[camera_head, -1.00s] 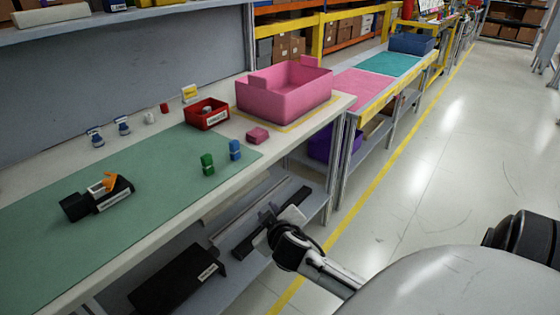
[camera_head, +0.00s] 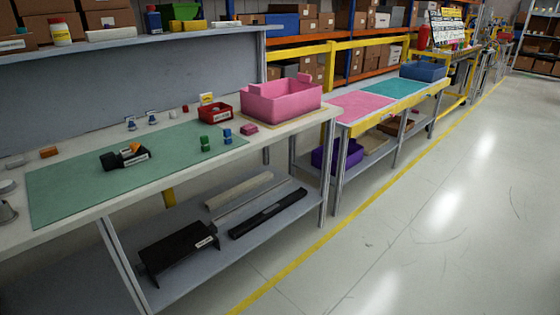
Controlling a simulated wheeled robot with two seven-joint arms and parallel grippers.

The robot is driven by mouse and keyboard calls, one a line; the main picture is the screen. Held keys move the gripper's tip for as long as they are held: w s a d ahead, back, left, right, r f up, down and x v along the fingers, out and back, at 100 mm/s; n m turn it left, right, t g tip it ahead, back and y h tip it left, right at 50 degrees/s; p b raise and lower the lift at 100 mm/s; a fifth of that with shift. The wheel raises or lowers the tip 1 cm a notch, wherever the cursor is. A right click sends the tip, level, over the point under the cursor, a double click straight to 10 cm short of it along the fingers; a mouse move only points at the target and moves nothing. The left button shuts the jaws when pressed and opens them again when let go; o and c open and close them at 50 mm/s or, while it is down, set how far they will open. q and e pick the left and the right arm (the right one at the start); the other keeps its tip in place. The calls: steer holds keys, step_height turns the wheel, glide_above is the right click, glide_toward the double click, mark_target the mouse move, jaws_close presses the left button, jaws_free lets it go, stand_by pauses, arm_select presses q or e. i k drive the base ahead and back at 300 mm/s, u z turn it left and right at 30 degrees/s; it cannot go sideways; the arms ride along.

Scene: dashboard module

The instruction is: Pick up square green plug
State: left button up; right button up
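The square green plug (camera_head: 205,143) stands on the right part of the green mat (camera_head: 60,190) on the workbench. A blue plug (camera_head: 227,135) stands just to its right, a small gap apart. A black module with an orange part (camera_head: 125,156) lies on the mat to the left of the green plug. Neither of my grippers is in view. Nothing touches the green plug.
A pink bin (camera_head: 283,103), a small red bin (camera_head: 215,113) and a pink block (camera_head: 249,129) are at the bench's right end. The lower shelf holds a black tray (camera_head: 175,252) and bars. Open floor (camera_head: 440,220) lies to the right.

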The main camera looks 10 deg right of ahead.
mark_target(204, 139)
steer(key=u, duration=1.05)
steer(key=i, duration=1.15)
steer(key=z, duration=0.7)
steer(key=i, duration=0.6)
steer(key=u, duration=1.65)
steer(key=k, duration=0.35)
steer(key=z, duration=0.05)
